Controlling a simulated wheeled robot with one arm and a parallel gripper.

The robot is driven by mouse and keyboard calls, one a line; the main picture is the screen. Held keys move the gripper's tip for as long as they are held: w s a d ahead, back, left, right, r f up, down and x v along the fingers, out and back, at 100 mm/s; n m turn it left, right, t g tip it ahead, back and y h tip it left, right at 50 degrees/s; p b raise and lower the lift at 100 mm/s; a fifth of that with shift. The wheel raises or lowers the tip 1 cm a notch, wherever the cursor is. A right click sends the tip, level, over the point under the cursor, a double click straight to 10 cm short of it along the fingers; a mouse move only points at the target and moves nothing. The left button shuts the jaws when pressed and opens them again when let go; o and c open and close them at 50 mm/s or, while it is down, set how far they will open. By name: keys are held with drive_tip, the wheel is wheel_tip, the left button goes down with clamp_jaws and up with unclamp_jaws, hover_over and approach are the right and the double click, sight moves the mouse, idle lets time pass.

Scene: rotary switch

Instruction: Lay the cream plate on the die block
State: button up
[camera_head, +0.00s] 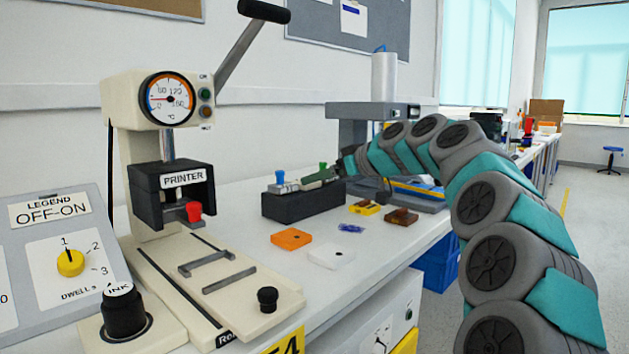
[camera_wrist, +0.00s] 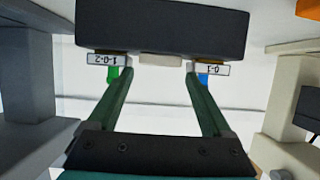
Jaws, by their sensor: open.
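A black block (camera_head: 303,204) stands on the bench and carries dies with labels and coloured handles; I take it for the die block, and its dark face crosses the top of the wrist view (camera_wrist: 162,28). A pale, off-white square plate (camera_head: 331,256) with a hole lies flat on the bench in front of it, probably the cream plate. My gripper (camera_head: 312,180) is open at the block, between the labelled dies. In the wrist view its fingertips (camera_wrist: 157,75) flank a small cream piece (camera_wrist: 160,60) at the block's edge; I cannot tell what that piece is.
An orange plate (camera_head: 291,238), a blue piece (camera_head: 351,228), a yellow piece (camera_head: 365,207) and a brown piece (camera_head: 401,216) lie nearby. The printer press (camera_head: 184,180) stands left, with a gauge and lever. A grey machine (camera_head: 350,112) stands behind. The front bench edge is right of the plates.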

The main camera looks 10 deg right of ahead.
drive_tip(key=v, duration=0.8)
drive_tip(key=shift+s+d, duration=0.25)
drive_tip(key=shift+s, duration=0.05)
drive_tip(key=shift+r, duration=0.1)
